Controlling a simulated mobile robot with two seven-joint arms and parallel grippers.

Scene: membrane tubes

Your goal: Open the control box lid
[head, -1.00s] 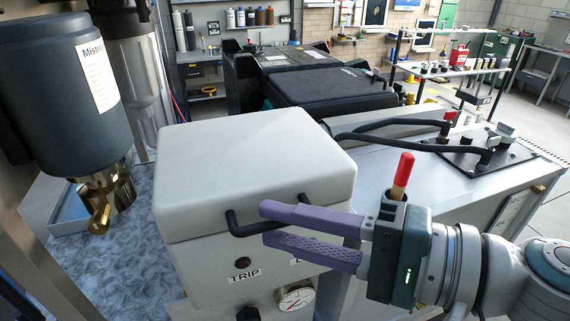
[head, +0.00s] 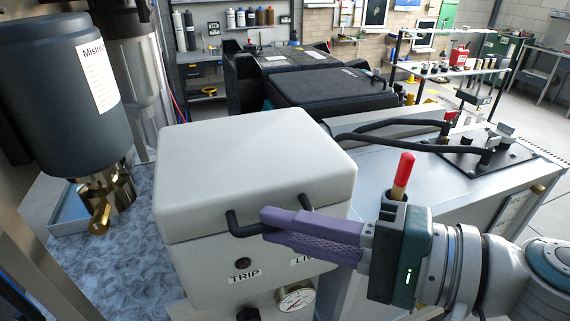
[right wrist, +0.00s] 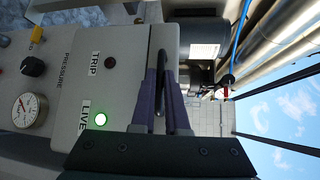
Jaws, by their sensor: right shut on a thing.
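The control box is pale grey with a rounded lid (head: 255,160), which sits closed on the box body (head: 215,265). A black bar handle (head: 240,224) is fixed on the lid's front edge. My right gripper (head: 268,222), with purple fingers, comes from the right and is shut on the handle's bar. In the right wrist view the two fingers (right wrist: 161,100) close around the black handle, beside the box face with its TRIP and LIVE labels. The LIVE lamp (right wrist: 101,119) glows green and the TRIP lamp (right wrist: 110,62) is dark. My left gripper is not in view.
A dark cylinder with a brass valve (head: 98,205) hangs left of the box. Black hoses (head: 385,137) run behind to the right. Space above the lid looks clear.

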